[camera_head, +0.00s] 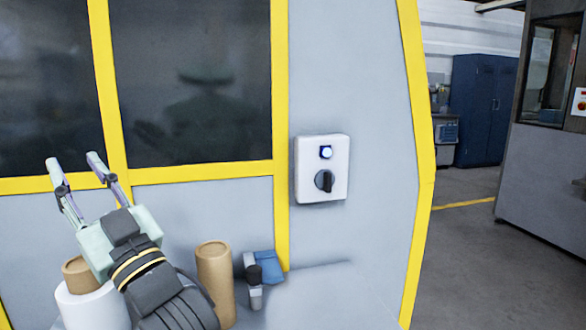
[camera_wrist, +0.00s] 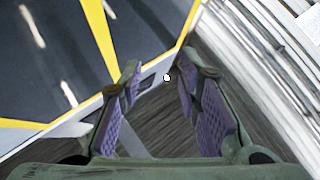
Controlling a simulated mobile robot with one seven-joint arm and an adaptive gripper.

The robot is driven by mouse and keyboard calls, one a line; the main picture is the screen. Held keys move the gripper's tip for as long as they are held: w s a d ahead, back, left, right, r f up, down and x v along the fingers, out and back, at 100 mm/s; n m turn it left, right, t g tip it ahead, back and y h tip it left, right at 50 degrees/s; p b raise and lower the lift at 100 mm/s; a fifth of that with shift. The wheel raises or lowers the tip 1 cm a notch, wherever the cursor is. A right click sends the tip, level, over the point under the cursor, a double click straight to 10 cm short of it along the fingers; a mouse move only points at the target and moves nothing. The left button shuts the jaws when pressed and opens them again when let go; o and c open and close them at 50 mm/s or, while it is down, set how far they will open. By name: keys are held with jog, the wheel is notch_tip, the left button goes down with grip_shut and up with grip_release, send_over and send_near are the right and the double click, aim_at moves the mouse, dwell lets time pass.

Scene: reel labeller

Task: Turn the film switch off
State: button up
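The switch box (camera_head: 301,171) is a white panel on the grey machine wall, right of the yellow-framed windows. It carries a black rotary knob (camera_head: 324,181) with its grip close to upright, and a lit blue-white lamp or button (camera_head: 326,152) above it. Any labels are too small to read. My gripper (camera_head: 73,158) is at the left of the head view, in front of the window frame and well left of the box. Its two fingers are spread apart with nothing between them, as the wrist view (camera_wrist: 160,70) also shows. The switch box cannot be made out in the wrist view.
Below the windows stand a brown cardboard tube (camera_head: 216,285), a white roll with a brown core (camera_head: 92,308), and a blue and grey hand tool (camera_head: 262,268). The space before the switch box looks clear. A blue cabinet (camera_head: 487,105) stands far right.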

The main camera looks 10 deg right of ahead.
jog(key=w+d+f+m+t+h+p, duration=0.15)
jog(key=w+d+m+h, duration=0.35)
jog(key=d, duration=0.7)
jog(key=m+g+h+p, duration=0.2)
jog(key=m+h, duration=0.4)
jog(key=h, duration=0.7)
send_near(330, 174)
jog(key=w+p, duration=0.3)
jog(key=w, duration=0.5)
jog(key=shift+w+f, duration=0.2)
jog(key=shift+w, duration=0.2)
jog(key=shift+c, duration=0.5)
grip_shut()
